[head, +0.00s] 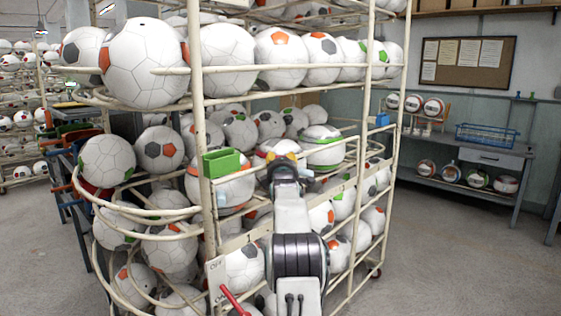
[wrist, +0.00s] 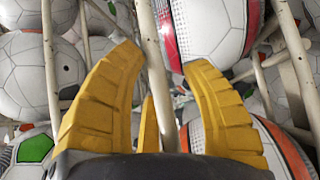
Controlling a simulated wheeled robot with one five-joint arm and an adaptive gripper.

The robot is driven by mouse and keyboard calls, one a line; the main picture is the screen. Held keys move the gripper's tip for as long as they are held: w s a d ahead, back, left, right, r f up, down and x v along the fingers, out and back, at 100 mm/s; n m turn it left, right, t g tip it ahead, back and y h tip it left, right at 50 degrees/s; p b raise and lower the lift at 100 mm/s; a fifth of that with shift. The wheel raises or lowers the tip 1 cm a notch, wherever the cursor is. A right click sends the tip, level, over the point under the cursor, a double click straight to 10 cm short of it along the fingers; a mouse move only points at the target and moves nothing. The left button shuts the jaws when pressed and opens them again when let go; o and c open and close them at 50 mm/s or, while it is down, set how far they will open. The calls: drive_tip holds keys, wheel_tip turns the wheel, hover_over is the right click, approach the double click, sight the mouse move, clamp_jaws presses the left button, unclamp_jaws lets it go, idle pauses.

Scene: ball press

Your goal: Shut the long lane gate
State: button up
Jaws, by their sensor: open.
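My gripper (head: 285,156) is in front of the ball rack in the head view, seen from behind with its yellow fingers pointing into the rack. In the wrist view my gripper (wrist: 165,85) is open, with its yellow fingers spread. A cream bar (wrist: 153,60) runs lengthwise between the fingers, with visible gaps on both sides. It may be the long lane gate, but I cannot tell for sure. My arm hides part of the rack's middle tier in the head view.
The cream rack (head: 204,120) holds many footballs on curved rails. A bench (head: 490,157) stands right. Floor (head: 420,260) right of the rack is clear.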

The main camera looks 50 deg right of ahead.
drive_tip(key=shift+o, duration=0.6)
drive_tip(key=shift+r, duration=0.15)
drive_tip(key=shift+s+a, duration=0.1)
drive_tip(key=shift+s+a, duration=0.2)
drive_tip(key=shift+a, duration=0.05)
drive_tip(key=v, duration=1.1)
drive_tip(key=shift+s, duration=0.1)
drive_tip(key=shift+a, duration=0.1)
